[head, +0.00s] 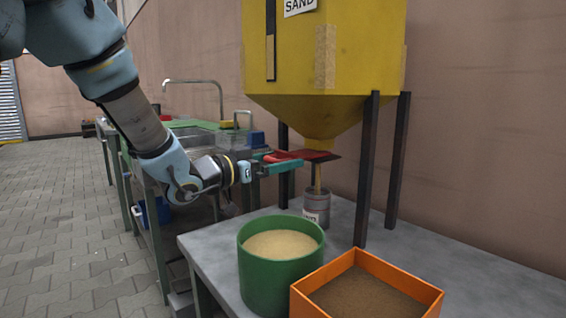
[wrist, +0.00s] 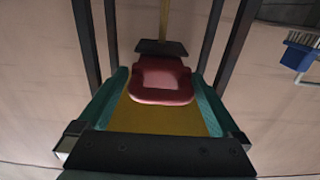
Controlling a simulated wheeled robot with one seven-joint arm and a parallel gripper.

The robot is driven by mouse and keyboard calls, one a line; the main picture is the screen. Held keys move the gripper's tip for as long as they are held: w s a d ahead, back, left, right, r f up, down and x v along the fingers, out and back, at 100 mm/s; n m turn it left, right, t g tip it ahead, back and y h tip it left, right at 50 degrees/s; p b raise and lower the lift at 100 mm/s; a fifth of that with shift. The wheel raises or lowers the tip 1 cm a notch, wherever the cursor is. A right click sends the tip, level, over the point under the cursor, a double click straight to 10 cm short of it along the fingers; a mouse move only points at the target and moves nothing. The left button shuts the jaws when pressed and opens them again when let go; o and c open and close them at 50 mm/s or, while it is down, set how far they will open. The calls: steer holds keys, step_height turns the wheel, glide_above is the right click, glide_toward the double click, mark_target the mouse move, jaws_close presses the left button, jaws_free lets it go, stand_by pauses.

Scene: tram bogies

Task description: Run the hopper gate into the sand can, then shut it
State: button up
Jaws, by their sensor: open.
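The yellow sand hopper (head: 330,60) stands on dark legs. Its gate has a red handle (head: 312,154) on a dark plate under the spout. A thin tan sand stream (head: 318,178) falls from the gate into the grey sand can (head: 317,205) below. My gripper (head: 283,163) reaches in from the left at the gate's height. In the wrist view, my gripper's teal fingers (wrist: 158,80) stand apart, one on each side of the red handle (wrist: 162,82), with gaps visible. The sand level inside the can is hidden.
A green round tub (head: 262,288) of pale sand and an orange square bin (head: 420,298) of darker material stand on the grey table (head: 470,272) in front. Hopper legs (head: 368,170) flank the can. A sink bench (head: 185,140) stands behind my arm.

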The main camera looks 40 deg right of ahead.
steer(key=shift+d, duration=0.6)
